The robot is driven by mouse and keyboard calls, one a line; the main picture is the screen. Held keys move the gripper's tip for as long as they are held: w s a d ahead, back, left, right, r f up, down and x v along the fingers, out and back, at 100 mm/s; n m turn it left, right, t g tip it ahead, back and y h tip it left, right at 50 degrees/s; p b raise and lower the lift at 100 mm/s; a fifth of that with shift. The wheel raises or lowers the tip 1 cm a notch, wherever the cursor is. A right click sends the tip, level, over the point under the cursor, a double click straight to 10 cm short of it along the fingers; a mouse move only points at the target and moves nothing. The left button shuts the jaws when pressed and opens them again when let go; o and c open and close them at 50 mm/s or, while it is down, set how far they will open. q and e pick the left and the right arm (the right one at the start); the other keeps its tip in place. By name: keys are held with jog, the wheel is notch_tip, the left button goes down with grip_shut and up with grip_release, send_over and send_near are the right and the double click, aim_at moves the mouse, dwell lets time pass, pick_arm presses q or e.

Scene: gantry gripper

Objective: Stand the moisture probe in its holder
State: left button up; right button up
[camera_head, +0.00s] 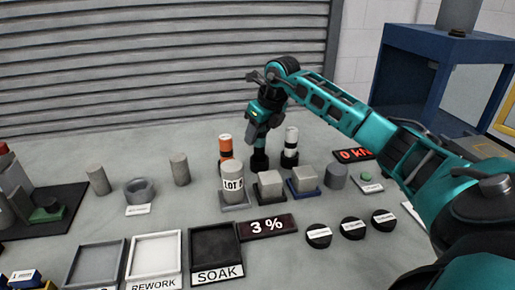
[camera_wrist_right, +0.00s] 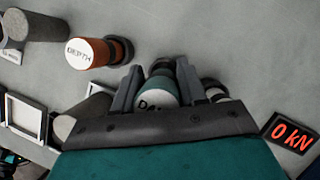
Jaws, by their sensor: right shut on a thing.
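My right gripper (camera_head: 257,140) is shut on a green cylinder with a pale labelled end, which looks like the moisture probe (camera_wrist_right: 157,92). The label's visible letters look like "DA"; the rest is hidden behind the gripper body. In the head view the gripper covers most of the probe. A dark round base (camera_head: 259,161) shows just below the fingers; whether it touches the probe or belongs to it is unclear. It stands between an orange probe (camera_head: 226,146) and a white-and-black probe (camera_head: 291,146). I cannot tell which item is the holder. My left gripper is out of view.
The orange probe, labelled DEPTH, also shows in the wrist view (camera_wrist_right: 88,53). In front stand a "LOT" cylinder (camera_head: 233,183), grey blocks on pads (camera_head: 269,186), a "3 %" display (camera_head: 267,226), black labelled discs (camera_head: 319,236) and a SOAK tray (camera_head: 217,274). A "0 kN" display (camera_head: 354,155) is at right.

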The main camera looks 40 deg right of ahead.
aim_at(258, 144)
notch_tip(258, 144, down, 3)
jog(key=shift+f+b, duration=0.2)
jog(key=shift+b, duration=0.1)
jog(key=shift+f, duration=0.4)
jog(key=shift+f, duration=0.1)
jog(key=o, duration=1.1)
jog(key=shift+c, duration=0.2)
jog(key=shift+s+r, duration=0.1)
jog(key=shift+r, duration=0.3)
jog(key=p+v, duration=0.1)
jog(key=v, duration=1)
jog(key=shift+r, duration=0.25)
